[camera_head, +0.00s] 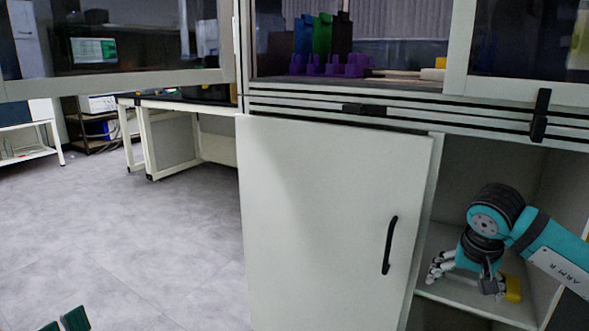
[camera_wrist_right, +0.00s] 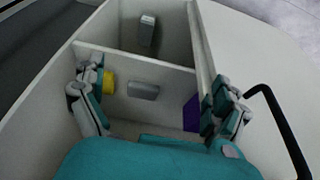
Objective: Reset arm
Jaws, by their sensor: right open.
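My right arm (camera_head: 550,250) is teal and reaches from the right edge into the open lower cabinet compartment in the head view. Its gripper (camera_head: 462,278) is inside the opening, over a shelf, with a yellow object (camera_head: 513,288) just beside it. In the right wrist view the gripper (camera_wrist_right: 160,105) has its fingers wide apart with nothing held between them. The yellow object (camera_wrist_right: 108,86) shows beside the left finger. Two dark green pads (camera_head: 66,320) at the bottom left of the head view appear to be my left gripper's fingertips; the rest is out of frame.
The white cabinet door (camera_head: 330,210) with a black handle (camera_head: 390,245) stands left of the opening. In the wrist view, grey items (camera_wrist_right: 143,91) and a purple item (camera_wrist_right: 191,114) are in the cabinet. Open floor (camera_head: 150,240) lies at the left.

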